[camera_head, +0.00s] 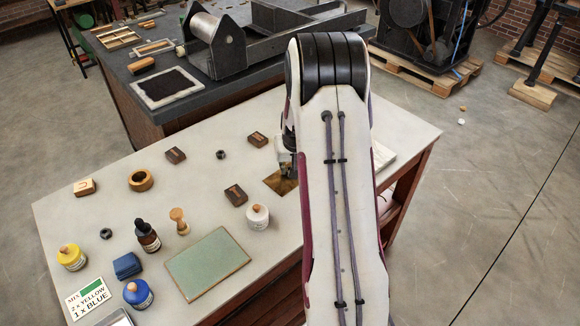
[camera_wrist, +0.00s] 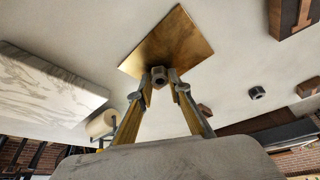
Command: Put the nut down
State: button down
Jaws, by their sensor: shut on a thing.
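My gripper (camera_wrist: 160,80) is shut on a dark hex nut (camera_wrist: 159,71), gripped between the two fingertips in the wrist view. The nut is over the edge of a square brass plate (camera_wrist: 178,42) on the table; I cannot tell whether it touches. In the head view my arm hides most of my gripper and the held nut, and part of the brass plate (camera_head: 273,186). A second dark nut (camera_wrist: 257,92) lies apart on the table to the right in the wrist view. Dark nuts also show in the head view, one near the middle (camera_head: 221,154) and one at left (camera_head: 106,233).
Dark wooden letter blocks (camera_head: 236,195) and a white jar (camera_head: 258,217) stand near the plate. A pale marble slab (camera_wrist: 45,82) lies at left in the wrist view. A green board (camera_head: 206,262), bottles and a wooden ring (camera_head: 140,180) occupy the table. Clear table lies between.

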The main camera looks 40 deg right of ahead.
jog(key=shift+f, duration=0.15)
jog(key=c, duration=1.9)
grip_release()
jog(key=shift+s+r, duration=0.15)
jog(key=shift+r, duration=0.45)
jog(key=shift+v, duration=5.55)
jog(key=shift+a, duration=0.1)
